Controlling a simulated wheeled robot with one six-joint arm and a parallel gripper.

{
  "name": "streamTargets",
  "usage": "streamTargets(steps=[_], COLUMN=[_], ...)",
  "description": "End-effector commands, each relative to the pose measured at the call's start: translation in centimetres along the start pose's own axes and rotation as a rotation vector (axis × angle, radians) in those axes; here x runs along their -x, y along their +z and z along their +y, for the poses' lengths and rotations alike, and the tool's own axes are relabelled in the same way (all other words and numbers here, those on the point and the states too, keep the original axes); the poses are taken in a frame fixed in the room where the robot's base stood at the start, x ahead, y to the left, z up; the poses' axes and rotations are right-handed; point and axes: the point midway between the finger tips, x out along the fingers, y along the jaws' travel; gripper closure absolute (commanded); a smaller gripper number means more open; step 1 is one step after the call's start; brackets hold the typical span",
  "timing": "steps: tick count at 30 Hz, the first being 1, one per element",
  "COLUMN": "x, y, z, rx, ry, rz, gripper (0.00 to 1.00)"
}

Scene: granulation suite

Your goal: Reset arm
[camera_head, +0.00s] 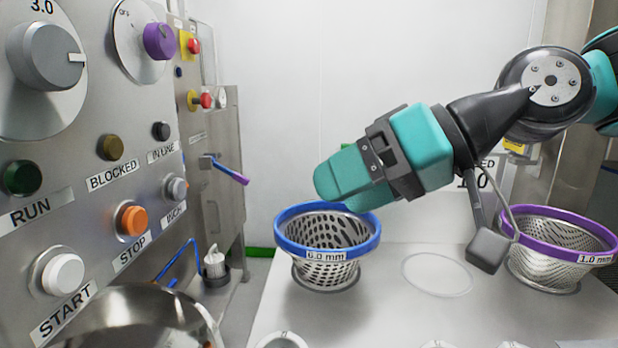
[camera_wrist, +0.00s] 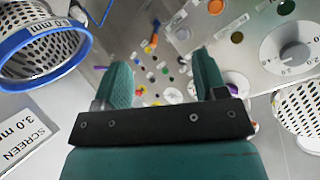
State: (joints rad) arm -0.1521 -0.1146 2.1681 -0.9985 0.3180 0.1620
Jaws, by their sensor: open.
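My gripper (camera_head: 345,180) has teal fingers and hangs in the air above the blue-rimmed screen basket in the head view. The arm reaches in from the right. In the wrist view my gripper (camera_wrist: 160,80) is open, its two fingers apart with nothing between them. Past the fingers the wrist view shows the control panel (camera_wrist: 240,45).
A blue-rimmed 6.0 mm screen (camera_head: 325,248) and a purple-rimmed 1.0 mm screen (camera_head: 558,245) stand on a pale table (camera_head: 390,312), with an empty ring (camera_head: 437,273) between them. The control panel (camera_head: 90,115) fills the left. A steel bowl (camera_head: 140,318) sits below it.

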Motion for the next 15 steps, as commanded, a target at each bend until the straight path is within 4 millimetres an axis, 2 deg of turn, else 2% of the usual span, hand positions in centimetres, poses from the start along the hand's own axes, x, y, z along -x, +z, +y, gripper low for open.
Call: streamTargets(steps=[1,3,6,11,12,13,15], x=[-0.2,0.0,0.8,3.0,3.7,4.4,5.3], y=[3.3,7.3,12.5,19.8,20.5,18.9,17.6], z=[0.7,2.0,3.3,4.5,4.3,3.5,2.6], rx=[-0.015,-0.039,-0.073,-0.128,-0.137,-0.134,-0.135], ry=[0.066,0.152,0.245,0.359,0.377,0.374,0.373], rz=[-0.085,-0.198,-0.34,-0.548,-0.585,-0.574,-0.571], gripper=[0.34,0.34,0.34,0.34,0.34,0.34,0.34])
